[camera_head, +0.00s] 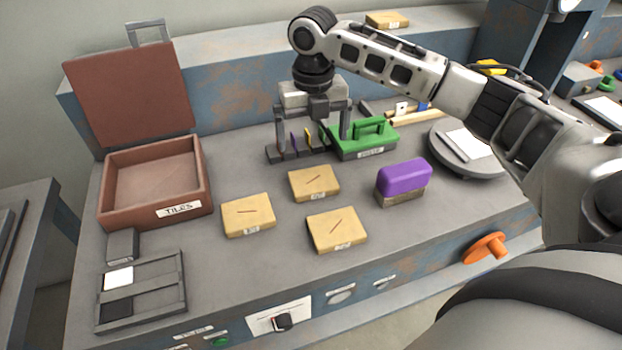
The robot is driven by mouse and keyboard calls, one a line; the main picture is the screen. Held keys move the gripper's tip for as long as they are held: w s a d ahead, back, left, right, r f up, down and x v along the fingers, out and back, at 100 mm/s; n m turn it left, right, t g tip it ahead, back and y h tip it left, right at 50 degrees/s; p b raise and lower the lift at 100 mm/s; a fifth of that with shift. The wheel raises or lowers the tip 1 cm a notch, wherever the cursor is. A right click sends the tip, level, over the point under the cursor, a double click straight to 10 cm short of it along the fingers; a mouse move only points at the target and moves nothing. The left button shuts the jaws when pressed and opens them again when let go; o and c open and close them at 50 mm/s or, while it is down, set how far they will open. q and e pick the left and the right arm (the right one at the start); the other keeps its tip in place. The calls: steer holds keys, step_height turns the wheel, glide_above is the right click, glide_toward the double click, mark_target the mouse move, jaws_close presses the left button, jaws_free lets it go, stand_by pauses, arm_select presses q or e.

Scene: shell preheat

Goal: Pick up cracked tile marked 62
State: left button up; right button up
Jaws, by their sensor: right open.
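Three tan tiles with dark crack lines lie flat on the grey bench: a left tile (248,214), a back tile (314,183) and a front right tile (337,230). Each has a small white label on its front edge, too small to read, so I cannot tell which is 62. My right gripper (312,142) is open and points down behind the back tile, above the small rack and beside the green box. No tile is between its fingers. My left gripper is not in view.
An open brown box labelled TILES (155,185) stands at the left. A purple-topped block (404,180) is right of the tiles. A green box (365,140) and a small dark rack (300,150) are behind. A round plate (468,150) is at right. A divided tray (141,290) is front left.

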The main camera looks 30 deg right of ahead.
glide_above(313, 179)
step_height(313, 179, down, 6)
steer(key=shift+f, duration=0.15)
steer(key=shift+s+f+p, duration=0.1)
steer(key=shift+f+p, duration=0.2)
steer(key=shift+f, duration=2.3)
steer(key=c, duration=0.9)
